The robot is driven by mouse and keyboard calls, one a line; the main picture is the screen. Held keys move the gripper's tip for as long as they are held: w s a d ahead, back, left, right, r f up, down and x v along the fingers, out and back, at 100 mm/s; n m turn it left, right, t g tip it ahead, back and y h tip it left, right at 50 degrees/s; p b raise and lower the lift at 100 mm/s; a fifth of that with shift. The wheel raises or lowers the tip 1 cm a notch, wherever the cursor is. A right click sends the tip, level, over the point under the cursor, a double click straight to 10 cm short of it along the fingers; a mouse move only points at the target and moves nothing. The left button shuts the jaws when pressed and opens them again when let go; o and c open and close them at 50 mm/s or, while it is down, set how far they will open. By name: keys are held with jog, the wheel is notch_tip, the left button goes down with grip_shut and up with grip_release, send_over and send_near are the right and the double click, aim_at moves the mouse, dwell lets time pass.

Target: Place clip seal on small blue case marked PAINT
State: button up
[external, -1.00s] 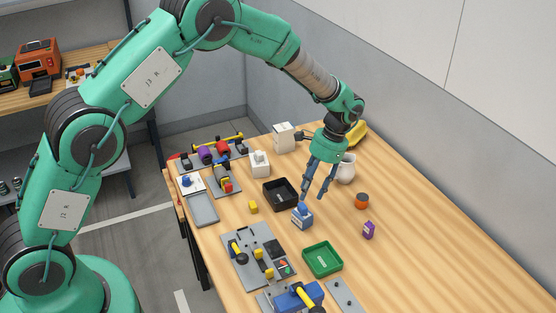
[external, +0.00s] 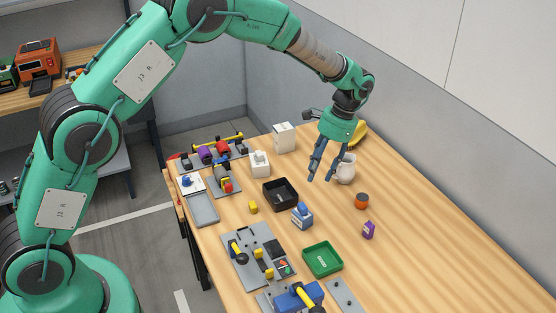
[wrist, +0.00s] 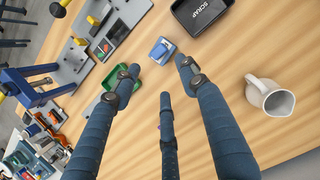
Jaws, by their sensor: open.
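The small blue case (external: 302,220) stands on the wooden table, right of the black bin, and shows in the wrist view (wrist: 161,52) between my fingertips. A smaller blue piece (external: 299,208) sits on top of it, probably the clip seal; I cannot tell how it is seated. The PAINT marking is too small to read. My gripper (external: 320,179) has slim blue fingers spread open, with nothing between them. It hangs above the table, up and to the right of the case, clear of it.
A black SCRAP bin (external: 271,198) and a white pitcher (external: 346,170) stand near the case. Grey fixture plates (external: 245,268) line the left edge.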

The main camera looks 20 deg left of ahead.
jog(key=shift+r, duration=0.1)
jog(key=s+a+r+n+t+h, duration=0.15)
jog(key=s+a+r, duration=0.25)
jog(key=a+r, duration=0.85)
jog(key=s+a+r+n+t+h, duration=0.1)
jog(key=s+a+r+n+t, duration=0.3)
jog(key=a+r, duration=0.85)
jog(key=s+a+r+n+t, duration=0.1)
jog(key=s+a+r+n, duration=0.1)
jog(key=s+a, duration=0.5)
jog(key=s+a+r+n+t, duration=0.1)
jog(key=s+a+r, duration=0.3)
jog(key=s, duration=1.4)
jog(key=a+n, duration=0.1)
jog(key=a, duration=0.2)
jog(key=shift+s+a, duration=0.15)
jog(key=shift+a, duration=0.05)
jog(key=shift+f+t, duration=0.15)
jog(key=shift+t, duration=0.1)
